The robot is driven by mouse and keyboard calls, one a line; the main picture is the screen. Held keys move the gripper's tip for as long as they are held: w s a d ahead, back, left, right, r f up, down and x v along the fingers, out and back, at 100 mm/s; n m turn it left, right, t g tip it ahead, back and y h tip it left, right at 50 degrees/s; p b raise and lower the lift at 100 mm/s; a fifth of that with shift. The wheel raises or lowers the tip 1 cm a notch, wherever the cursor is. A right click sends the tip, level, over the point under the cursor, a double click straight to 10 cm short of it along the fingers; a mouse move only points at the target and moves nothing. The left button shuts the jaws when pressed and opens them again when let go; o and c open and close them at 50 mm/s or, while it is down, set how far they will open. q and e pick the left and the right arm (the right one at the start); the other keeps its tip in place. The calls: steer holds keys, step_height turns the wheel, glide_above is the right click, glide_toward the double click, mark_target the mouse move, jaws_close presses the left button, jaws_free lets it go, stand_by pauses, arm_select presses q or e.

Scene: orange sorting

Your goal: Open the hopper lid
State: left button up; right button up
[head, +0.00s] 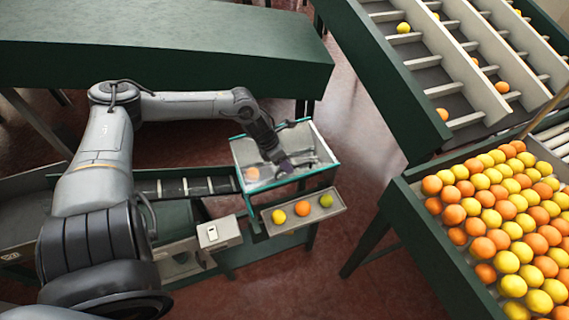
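The hopper (238,154) is a pale box with teal edges in the middle of the head view. A clear, teal-edged panel that looks like its lid (318,171) shows along its near side; I cannot tell how far it is open. An orange fruit (252,174) shows inside at the left. My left gripper (285,166) points down at the hopper's middle right, close to the near edge. It is small and dark, so its fingers and any contact with the lid are unclear. My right gripper is not in view.
A small tray (290,226) with a yellow, an orange and a green fruit sits in front of the hopper. A narrow conveyor (205,187) joins from the left. A large green-sided bin (418,232) of fruit stands right. A green table (160,45) lies behind.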

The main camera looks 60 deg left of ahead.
arm_select(q)
jaws_close()
steer(key=shift+r, duration=0.15)
